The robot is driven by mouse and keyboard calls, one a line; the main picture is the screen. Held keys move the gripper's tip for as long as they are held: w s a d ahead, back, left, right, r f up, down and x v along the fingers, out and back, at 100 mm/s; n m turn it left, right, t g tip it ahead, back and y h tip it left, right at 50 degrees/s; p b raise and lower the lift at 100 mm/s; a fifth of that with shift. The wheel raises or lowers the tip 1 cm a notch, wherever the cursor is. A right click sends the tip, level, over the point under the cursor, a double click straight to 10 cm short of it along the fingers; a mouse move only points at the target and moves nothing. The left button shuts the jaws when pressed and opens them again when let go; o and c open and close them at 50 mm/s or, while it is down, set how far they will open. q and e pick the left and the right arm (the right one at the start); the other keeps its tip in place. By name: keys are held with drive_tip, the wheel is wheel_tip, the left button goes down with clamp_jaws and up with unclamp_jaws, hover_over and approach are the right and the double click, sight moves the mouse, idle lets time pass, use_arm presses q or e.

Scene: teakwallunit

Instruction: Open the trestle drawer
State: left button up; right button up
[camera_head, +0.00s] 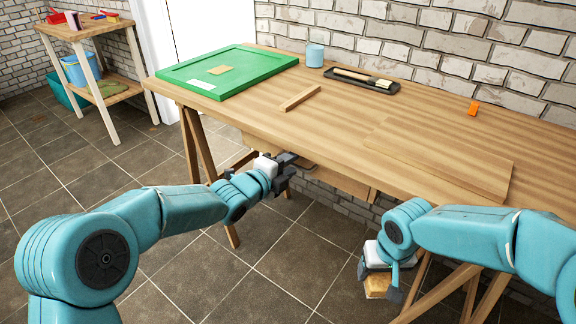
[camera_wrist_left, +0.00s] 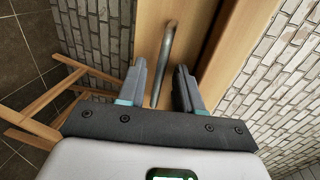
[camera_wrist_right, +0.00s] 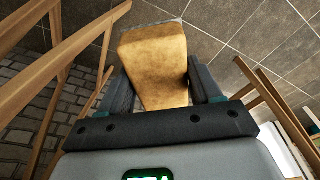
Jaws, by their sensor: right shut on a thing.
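The trestle drawer (camera_head: 342,180) hangs under the front edge of the wooden trestle table (camera_head: 370,120). In the left wrist view its wooden front (camera_wrist_left: 190,30) carries a grey metal bar handle (camera_wrist_left: 166,55). My left gripper (camera_head: 290,168) is at the drawer front, partly covering it in the head view. Its two fingers (camera_wrist_left: 160,88) are apart, with the lower end of the handle showing between them. I cannot tell whether they touch it. My right gripper (camera_head: 385,285) is shut on a tan sponge-like block (camera_wrist_right: 155,65), low in front of the table.
On the table are a green board (camera_head: 230,72), a blue cup (camera_head: 315,55), a black tray (camera_head: 350,82) with a brush, a wooden strip (camera_head: 300,97) and an orange piece (camera_head: 473,108). Trestle legs (camera_head: 190,145) stand below. A small bench (camera_head: 85,30) is at far left.

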use_arm(q)
clamp_jaws()
idle(1.3)
